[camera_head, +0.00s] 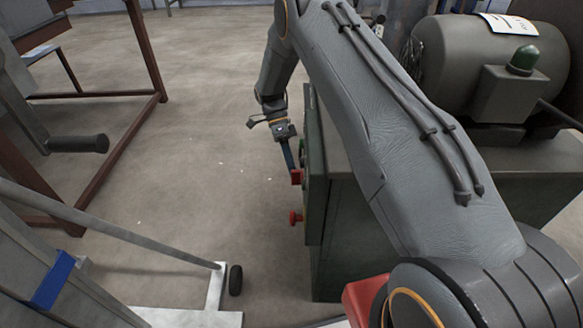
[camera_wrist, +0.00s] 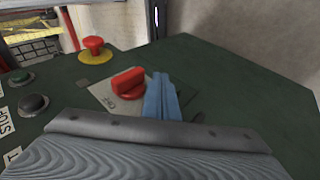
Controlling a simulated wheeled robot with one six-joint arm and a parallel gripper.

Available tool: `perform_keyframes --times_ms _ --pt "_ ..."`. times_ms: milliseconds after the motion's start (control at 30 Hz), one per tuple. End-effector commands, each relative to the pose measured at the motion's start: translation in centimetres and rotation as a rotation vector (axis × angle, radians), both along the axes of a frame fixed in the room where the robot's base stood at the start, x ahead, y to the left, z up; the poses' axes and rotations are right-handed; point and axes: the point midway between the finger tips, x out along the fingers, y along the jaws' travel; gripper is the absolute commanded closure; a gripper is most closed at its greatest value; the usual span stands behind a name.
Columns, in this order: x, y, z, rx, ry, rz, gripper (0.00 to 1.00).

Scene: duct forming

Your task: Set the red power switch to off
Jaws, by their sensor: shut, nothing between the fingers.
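The red power switch (camera_wrist: 127,86) is a turn knob on a pale square plate with dark lettering, which looks like OFF, near its lower left corner. The plate sits on a dark green panel. In the head view the switch (camera_head: 297,177) stands out from the cabinet's left side. My gripper (camera_wrist: 162,94) has blue fingers, shut and empty, just right of the knob. I cannot tell whether they touch it. In the head view my gripper (camera_head: 290,164) reaches down to the switch from above.
A red mushroom button (camera_wrist: 93,45) on a yellow disc is farther along the panel; it also shows in the head view (camera_head: 295,217). A motor (camera_head: 490,65) sits on the green cabinet (camera_head: 340,225). Open floor lies left.

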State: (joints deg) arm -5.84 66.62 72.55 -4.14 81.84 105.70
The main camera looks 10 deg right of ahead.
Motion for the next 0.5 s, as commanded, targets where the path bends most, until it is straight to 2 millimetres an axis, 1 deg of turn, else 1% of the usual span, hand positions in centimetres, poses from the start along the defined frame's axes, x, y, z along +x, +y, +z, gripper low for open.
perform_keyframes --times_ms 500 --pt "-0.20 0.17 -0.54 0.000 -0.001 0.002 1.00"
